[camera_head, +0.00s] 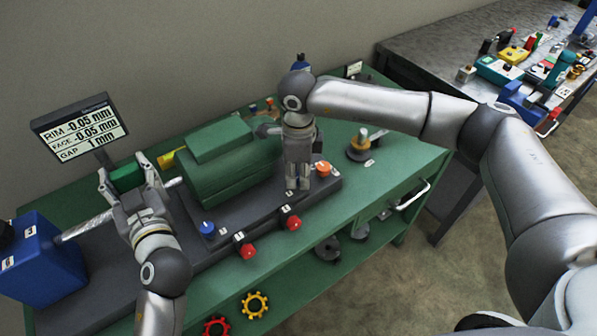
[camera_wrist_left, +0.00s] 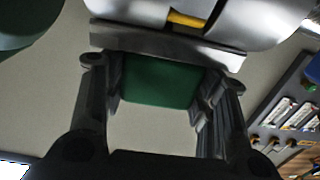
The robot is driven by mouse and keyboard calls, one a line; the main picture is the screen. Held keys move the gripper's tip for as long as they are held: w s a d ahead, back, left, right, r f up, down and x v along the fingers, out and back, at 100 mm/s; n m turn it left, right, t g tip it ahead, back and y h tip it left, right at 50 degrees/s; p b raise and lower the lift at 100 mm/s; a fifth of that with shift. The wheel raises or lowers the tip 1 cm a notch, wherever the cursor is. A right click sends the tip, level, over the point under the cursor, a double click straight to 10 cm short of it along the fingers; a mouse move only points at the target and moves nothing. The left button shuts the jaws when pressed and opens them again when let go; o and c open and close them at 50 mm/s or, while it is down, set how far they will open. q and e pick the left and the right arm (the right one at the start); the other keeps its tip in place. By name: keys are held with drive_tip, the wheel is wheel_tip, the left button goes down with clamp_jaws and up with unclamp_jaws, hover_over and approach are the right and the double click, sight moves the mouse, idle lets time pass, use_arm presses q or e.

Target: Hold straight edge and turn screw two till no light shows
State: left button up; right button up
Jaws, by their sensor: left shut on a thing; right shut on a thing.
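My left gripper (camera_head: 122,195) is shut on a green block (camera_head: 127,177), which also shows between the fingers in the left wrist view (camera_wrist_left: 160,82). I cannot tell whether this block is part of the straight edge. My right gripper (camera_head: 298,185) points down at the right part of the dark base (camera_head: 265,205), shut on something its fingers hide. An orange knob (camera_head: 323,168) is just right of it. Red knobs (camera_head: 293,222) and (camera_head: 248,250) are at the base's front. Their labels are too small to read, so screw two cannot be singled out.
A green motor-like housing (camera_head: 225,170) stands between the grippers. A display (camera_head: 80,128) reads rim -0.05 mm, face -0.05 mm, gap 1 mm. A blue unit (camera_head: 40,262) with a shaft is at left. A blue knob (camera_head: 207,228) sits on the base. A cluttered bench (camera_head: 430,50) stands behind right.

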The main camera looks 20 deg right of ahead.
sight(299, 176)
drive_tip(key=shift+w+r, duration=0.1)
idle(0.3)
drive_tip(key=o, duration=1)
drive_tip(key=shift+o, duration=0.2)
wheel_tip(299, 176, up, 12)
